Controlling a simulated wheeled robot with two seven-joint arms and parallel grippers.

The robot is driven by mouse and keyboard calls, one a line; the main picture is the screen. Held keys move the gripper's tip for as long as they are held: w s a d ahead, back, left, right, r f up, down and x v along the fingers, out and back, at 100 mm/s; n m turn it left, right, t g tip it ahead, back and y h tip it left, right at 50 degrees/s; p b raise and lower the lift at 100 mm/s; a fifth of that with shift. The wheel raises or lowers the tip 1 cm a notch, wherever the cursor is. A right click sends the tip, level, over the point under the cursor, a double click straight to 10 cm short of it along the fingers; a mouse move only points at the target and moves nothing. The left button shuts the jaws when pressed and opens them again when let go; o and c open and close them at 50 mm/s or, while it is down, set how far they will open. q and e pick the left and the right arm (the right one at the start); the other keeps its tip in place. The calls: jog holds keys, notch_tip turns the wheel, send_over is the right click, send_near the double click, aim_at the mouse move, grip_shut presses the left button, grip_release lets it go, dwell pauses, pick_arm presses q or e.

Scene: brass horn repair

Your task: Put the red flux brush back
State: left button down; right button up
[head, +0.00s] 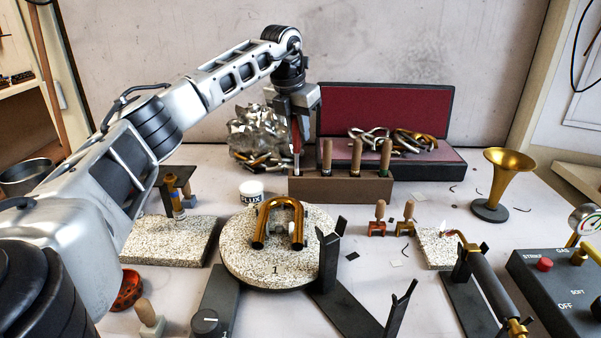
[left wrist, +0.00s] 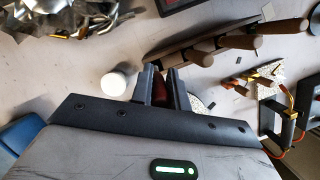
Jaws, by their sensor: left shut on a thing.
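My left gripper (head: 297,112) is shut on the red flux brush (head: 296,138) and points down at the back of the table. The brush hangs upright, tip down, over the left end of the brown wooden rack (head: 340,190). I cannot tell whether the tip is inside a hole or just above the rack. In the left wrist view, the two dark fingers (left wrist: 164,88) close on the red handle, with the rack (left wrist: 172,48) beyond them. Several wooden-handled tools (head: 357,152) stand in the rack. My right gripper is not in view.
A white flux jar (head: 251,190) stands left of the rack. Crumpled foil (head: 258,132) and an open red-lined case (head: 388,112) are behind. A round speckled board (head: 235,262) with a brass U-tube (head: 265,222) lies in front. A brass bell (head: 502,175) stands at right.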

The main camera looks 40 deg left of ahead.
aim_at(299, 154)
pick_arm(q)
jog(key=shift+f, duration=3.25)
jog(key=shift+f, duration=0.1)
jog(key=c, duration=1.4)
grip_release()
jog(key=shift+o, duration=0.2)
jog(key=v, duration=1.2)
